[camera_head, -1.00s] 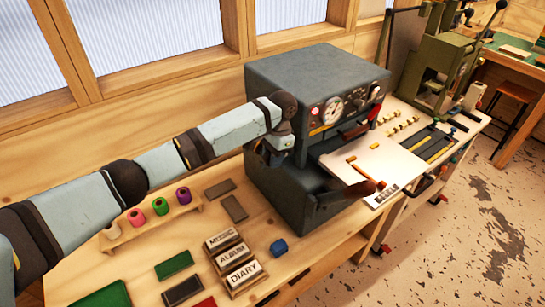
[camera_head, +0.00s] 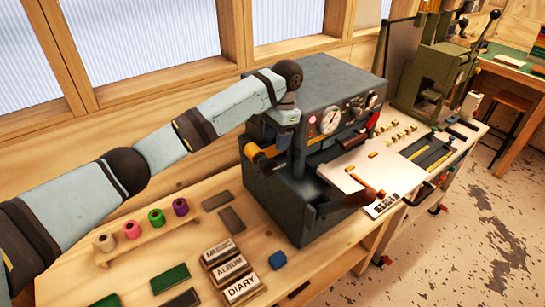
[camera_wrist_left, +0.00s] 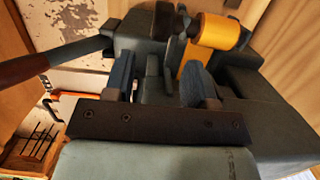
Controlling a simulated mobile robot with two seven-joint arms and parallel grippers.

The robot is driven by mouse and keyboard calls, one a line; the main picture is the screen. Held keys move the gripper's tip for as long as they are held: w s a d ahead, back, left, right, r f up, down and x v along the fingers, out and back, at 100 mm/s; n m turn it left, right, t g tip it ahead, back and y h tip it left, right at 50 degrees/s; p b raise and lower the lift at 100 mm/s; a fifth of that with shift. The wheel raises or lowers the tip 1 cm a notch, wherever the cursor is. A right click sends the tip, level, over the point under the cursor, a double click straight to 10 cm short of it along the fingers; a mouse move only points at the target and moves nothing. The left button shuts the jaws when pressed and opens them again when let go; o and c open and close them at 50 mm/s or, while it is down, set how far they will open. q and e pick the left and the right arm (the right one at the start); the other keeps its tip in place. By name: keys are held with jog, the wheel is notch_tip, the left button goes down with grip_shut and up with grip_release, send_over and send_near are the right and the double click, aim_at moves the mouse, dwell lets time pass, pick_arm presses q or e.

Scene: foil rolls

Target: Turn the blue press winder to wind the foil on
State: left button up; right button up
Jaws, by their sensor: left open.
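The blue-grey press (camera_head: 275,205) stands on the bench, with a gauge and knobs on its front. A gold foil roll (camera_head: 264,162) sits at its left side, with a dark end piece; it also shows in the left wrist view (camera_wrist_left: 218,31). I cannot clearly tell the winder from the other dark parts around the roll. My left gripper (camera_wrist_left: 160,82) is open beside the press, its fingers apart with dark press parts visible between and beyond them. In the head view its fingertips are hard to make out. My right gripper is not in view.
A rack (camera_head: 150,238) holds several coloured rolls on the left. A wooden-handled lever (camera_head: 360,198) sticks out over the white table (camera_head: 400,180) of the press. A green machine (camera_head: 430,80) stands behind right.

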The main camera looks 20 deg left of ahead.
pick_arm(q)
jog(key=shift+w+d+r, duration=0.1)
jog(key=shift+w+r, duration=0.05)
jog(key=shift+r, duration=0.8)
jog(key=shift+w+r, duration=0.1)
jog(key=shift+r, duration=0.85)
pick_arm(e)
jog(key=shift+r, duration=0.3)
